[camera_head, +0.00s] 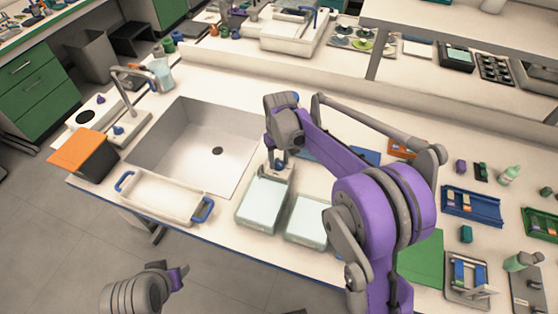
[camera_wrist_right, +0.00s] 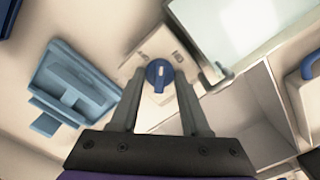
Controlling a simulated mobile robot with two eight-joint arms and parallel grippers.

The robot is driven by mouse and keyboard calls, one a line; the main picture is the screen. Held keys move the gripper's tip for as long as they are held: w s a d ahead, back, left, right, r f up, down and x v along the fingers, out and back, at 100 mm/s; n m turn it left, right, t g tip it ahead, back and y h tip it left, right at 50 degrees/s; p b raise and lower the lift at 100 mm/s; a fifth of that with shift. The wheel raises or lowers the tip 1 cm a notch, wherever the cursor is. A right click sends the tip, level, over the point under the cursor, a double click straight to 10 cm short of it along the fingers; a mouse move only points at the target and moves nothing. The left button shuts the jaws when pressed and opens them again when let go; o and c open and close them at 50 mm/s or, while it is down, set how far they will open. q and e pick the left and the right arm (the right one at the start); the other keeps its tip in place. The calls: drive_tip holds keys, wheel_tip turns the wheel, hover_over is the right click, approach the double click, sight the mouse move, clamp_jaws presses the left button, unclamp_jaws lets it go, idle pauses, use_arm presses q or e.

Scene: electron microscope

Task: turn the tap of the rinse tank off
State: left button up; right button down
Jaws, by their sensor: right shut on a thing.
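The rinse tank (camera_head: 262,203) is a pale, box-shaped tank on the bench, just right of the sink. It shows partly at the top right of the right wrist view (camera_wrist_right: 235,30). Its tap has a round blue knob (camera_wrist_right: 158,74) with a small pale mark, on a light plate. My right gripper (camera_wrist_right: 157,90) is shut on the blue knob, one finger on each side. In the head view the right gripper (camera_head: 281,160) is at the tank's far end, and the wrist partly hides the tap. My left gripper (camera_head: 178,276) is low at the bottom left, away from the bench; its jaws are unclear.
A second pale tank (camera_head: 306,222) stands right of the first. The sink (camera_head: 195,145) lies to the left, with a blue-handled white tray (camera_head: 160,196) at its front edge. In the right wrist view a light-blue stand (camera_wrist_right: 75,85) is left of the fingers.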

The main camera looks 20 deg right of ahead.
sight(279, 162)
drive_tip(key=n, duration=0.4)
drive_tip(key=shift+n+b, duration=0.3)
drive_tip(key=shift+b, duration=0.05)
drive_tip(key=n, duration=0.4)
drive_tip(key=shift+n+b, duration=0.3)
drive_tip(key=shift+n, duration=0.1)
drive_tip(key=shift+c, duration=1.9)
unclamp_jaws()
wheel_tip(279, 162, up, 11)
drive_tip(key=shift+p, duration=0.35)
drive_tip(key=shift+f, duration=0.1)
